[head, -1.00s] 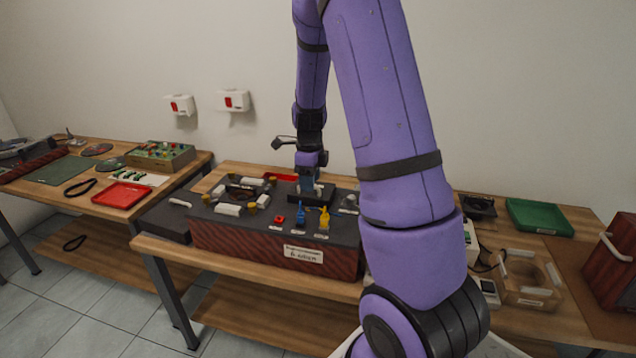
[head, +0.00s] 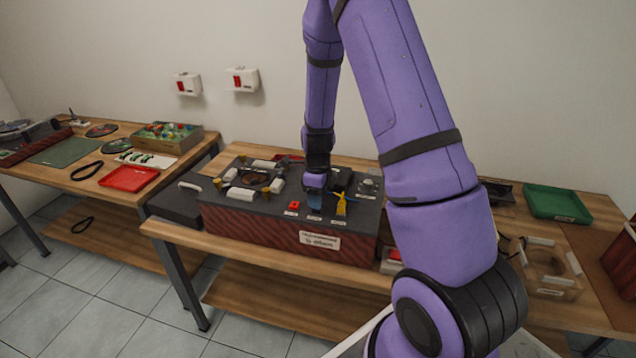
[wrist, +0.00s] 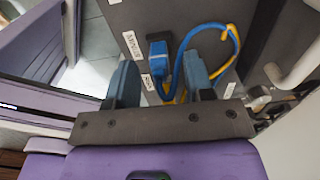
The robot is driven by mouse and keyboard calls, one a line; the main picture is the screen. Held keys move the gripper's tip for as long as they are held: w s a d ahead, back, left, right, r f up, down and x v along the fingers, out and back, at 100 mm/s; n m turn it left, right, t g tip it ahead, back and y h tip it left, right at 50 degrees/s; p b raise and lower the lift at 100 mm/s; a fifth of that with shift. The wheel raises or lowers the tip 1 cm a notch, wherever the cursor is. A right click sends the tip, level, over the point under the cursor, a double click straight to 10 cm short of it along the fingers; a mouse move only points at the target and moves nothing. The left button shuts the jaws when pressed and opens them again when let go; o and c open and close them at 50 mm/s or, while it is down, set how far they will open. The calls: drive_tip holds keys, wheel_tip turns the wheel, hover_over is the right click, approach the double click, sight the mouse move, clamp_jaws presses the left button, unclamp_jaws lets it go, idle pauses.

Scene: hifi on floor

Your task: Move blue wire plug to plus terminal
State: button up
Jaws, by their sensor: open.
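The blue plug (wrist: 158,52) stands on the dark panel in the wrist view, with its blue wire (wrist: 190,35) looping to the right. My gripper (wrist: 160,82) is open, its two fingers apart on either side of the plug's line, with the plug just beyond the fingertips. In the head view my gripper (head: 315,197) is low over the front of the console (head: 250,225) and largely hides the blue plug. A yellow plug (head: 341,205) stands to its right and a small red square piece (head: 294,206) to its left. I cannot read which terminal is plus.
A yellow wire (wrist: 232,40) runs beside the blue one. White blocks and yellow-topped parts stand on the console's left half. A red tray (head: 129,178) lies on the left table, a green tray (head: 556,203) on the right. A dark box (head: 180,202) adjoins the console's left side.

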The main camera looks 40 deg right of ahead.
drive_tip(key=shift+f, duration=1.15)
drive_tip(key=shift+c, duration=0.2)
clamp_jaws()
drive_tip(key=shift+r, duration=0.65)
idle(0.4)
drive_tip(key=shift+r, duration=1.6)
